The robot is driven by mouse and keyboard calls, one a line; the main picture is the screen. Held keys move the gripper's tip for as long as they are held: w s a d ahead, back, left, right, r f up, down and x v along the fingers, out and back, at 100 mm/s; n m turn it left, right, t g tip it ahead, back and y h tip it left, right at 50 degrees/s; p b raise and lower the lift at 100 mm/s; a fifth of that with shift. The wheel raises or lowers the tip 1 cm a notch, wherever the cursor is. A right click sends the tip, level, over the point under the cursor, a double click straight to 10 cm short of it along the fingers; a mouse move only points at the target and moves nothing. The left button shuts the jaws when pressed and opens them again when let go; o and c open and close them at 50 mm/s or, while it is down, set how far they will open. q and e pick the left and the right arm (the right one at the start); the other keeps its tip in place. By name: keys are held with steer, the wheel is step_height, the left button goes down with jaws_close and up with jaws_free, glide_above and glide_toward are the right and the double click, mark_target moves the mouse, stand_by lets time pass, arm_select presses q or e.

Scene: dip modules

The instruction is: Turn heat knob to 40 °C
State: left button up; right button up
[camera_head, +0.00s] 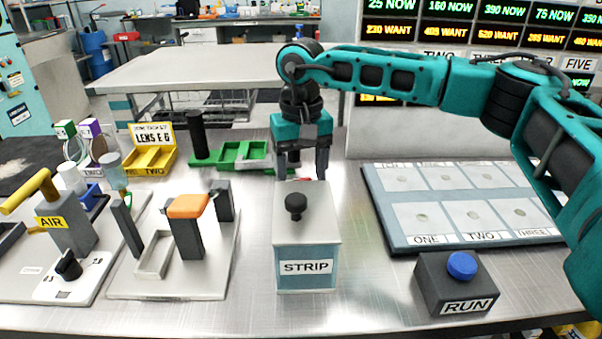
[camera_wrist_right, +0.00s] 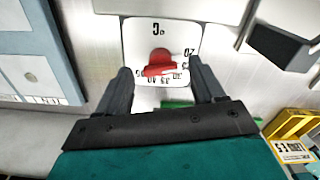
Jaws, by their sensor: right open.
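The heat knob (camera_wrist_right: 159,64) is red and sits on a white dial plate (camera_wrist_right: 138,36) marked °C, with a row of numbers along one side, seen in the right wrist view. The numbers look upside down there, and I cannot tell which one the knob points at. My right gripper (camera_wrist_right: 162,80) is open, with one finger on either side of the knob and gaps between. In the head view my right gripper (camera_head: 302,168) points down behind the STRIP box (camera_head: 306,238), which hides most of the dial. My left gripper is not in view.
The STRIP box with its black knob stands in front of the dial. A green tray (camera_head: 228,153) and yellow tray (camera_head: 150,160) lie left. A numbered board (camera_head: 388,222) and the RUN box (camera_head: 446,283) with a blue button are at right. An orange-topped fixture (camera_head: 188,207) stands left.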

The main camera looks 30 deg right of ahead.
steer(key=shift+f, duration=0.45)
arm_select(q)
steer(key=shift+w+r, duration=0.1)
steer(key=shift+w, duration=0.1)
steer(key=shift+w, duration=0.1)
arm_select(e)
steer(key=c, duration=1.1)
steer(key=shift+o, duration=0.2)
